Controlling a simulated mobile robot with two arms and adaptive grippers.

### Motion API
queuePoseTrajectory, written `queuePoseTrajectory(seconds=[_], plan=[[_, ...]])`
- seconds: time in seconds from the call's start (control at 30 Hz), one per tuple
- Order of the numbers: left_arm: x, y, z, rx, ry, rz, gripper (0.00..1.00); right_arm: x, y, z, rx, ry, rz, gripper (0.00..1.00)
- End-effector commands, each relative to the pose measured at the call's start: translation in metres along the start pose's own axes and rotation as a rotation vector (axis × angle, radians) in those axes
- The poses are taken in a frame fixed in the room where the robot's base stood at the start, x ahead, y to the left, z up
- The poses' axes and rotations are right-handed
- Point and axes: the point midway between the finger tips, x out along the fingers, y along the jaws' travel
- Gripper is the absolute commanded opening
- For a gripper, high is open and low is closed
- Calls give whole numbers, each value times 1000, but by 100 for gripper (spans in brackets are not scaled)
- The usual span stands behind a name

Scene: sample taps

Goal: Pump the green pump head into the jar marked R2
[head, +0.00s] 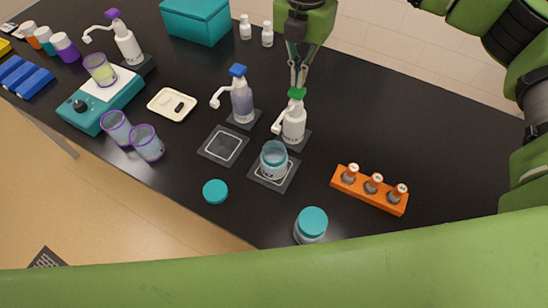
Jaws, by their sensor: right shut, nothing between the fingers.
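The green pump head (297,93) sits on a white bottle (293,122) standing on a dark square mat, its white spout pointing down left toward the open jar. My right gripper (298,86) is shut and empty, pointing down right at the top of the green pump head; whether they touch I cannot tell. An open clear jar (274,162) with a teal tint stands on a white-outlined mat (263,180) in front of the bottle. Its marking is too small to read. Another jar with a teal lid (311,224) stands nearer the front edge. My left gripper is not in view.
A blue pump bottle (242,102) stands left of the green one, and a purple one (126,42) further left. An empty mat (223,146), a loose teal lid (215,191) and an orange vial rack (368,189) are nearby.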

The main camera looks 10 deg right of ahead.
Motion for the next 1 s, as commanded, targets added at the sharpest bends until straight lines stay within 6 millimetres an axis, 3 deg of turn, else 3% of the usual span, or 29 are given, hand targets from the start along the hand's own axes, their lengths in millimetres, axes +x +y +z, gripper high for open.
queuePoseTrajectory(seconds=[0.57,1.0], plan=[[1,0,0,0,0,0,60,0,0,0,0,-1,1,0],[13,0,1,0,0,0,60,14,0,0,0,-1,1,0]])
